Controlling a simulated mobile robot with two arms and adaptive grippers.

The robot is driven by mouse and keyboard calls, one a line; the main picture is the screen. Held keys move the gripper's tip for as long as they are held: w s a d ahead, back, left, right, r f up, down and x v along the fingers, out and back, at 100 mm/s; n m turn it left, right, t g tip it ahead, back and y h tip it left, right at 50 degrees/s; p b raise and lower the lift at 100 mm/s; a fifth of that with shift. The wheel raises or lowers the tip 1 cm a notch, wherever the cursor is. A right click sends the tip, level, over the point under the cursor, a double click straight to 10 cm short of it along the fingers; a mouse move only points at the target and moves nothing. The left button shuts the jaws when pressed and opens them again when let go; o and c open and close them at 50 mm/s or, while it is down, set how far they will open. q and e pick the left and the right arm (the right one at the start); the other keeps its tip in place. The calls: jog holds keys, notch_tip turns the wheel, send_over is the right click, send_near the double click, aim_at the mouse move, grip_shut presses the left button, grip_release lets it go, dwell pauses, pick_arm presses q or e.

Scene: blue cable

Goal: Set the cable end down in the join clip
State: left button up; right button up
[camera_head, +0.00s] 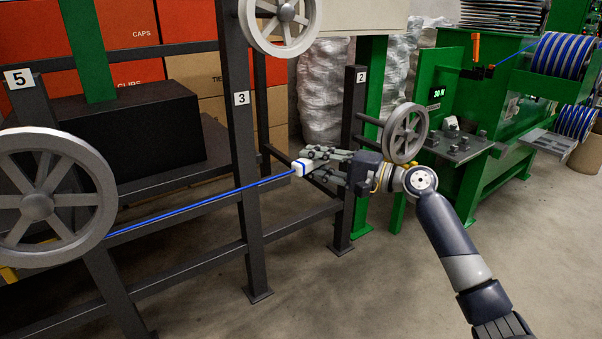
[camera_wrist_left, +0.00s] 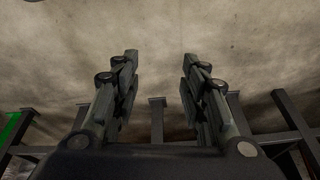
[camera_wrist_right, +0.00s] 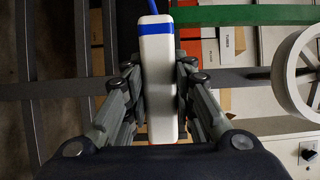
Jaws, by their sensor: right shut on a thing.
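The cable end is a white block with a blue band (camera_head: 299,168), with the blue cable (camera_head: 200,202) running from it leftward to the big grey wheel at post 5. My right gripper (camera_head: 318,163) is shut on this block. In the right wrist view the white block (camera_wrist_right: 158,85) sits between the two fingers, cable leaving at its far end. My left gripper (camera_wrist_left: 160,85) is open and empty, above bare floor, and is outside the head view. I cannot make out the join clip for sure; a green machine's bench (camera_head: 458,147) with small dark fittings stands to the right.
Grey wheels stand at post 5 (camera_head: 40,205), at the top of post 3 (camera_head: 280,20) and near post 2 (camera_head: 405,133). The dark rack rails lie behind the cable. Blue cable reels (camera_head: 565,57) are at the far right. The floor in front is clear.

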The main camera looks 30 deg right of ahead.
jog(key=d+b, duration=0.1)
jog(key=d, duration=0.4)
jog(key=shift+w+d, duration=0.1)
pick_arm(q)
jog(key=w+d+r+t, duration=0.1)
jog(key=w+d+t, duration=0.1)
jog(key=w, duration=0.5)
jog(key=shift+r+t+h, duration=0.2)
jog(key=shift+t+h, duration=0.2)
jog(key=shift+t, duration=0.4)
pick_arm(e)
jog(key=shift+d, duration=0.25)
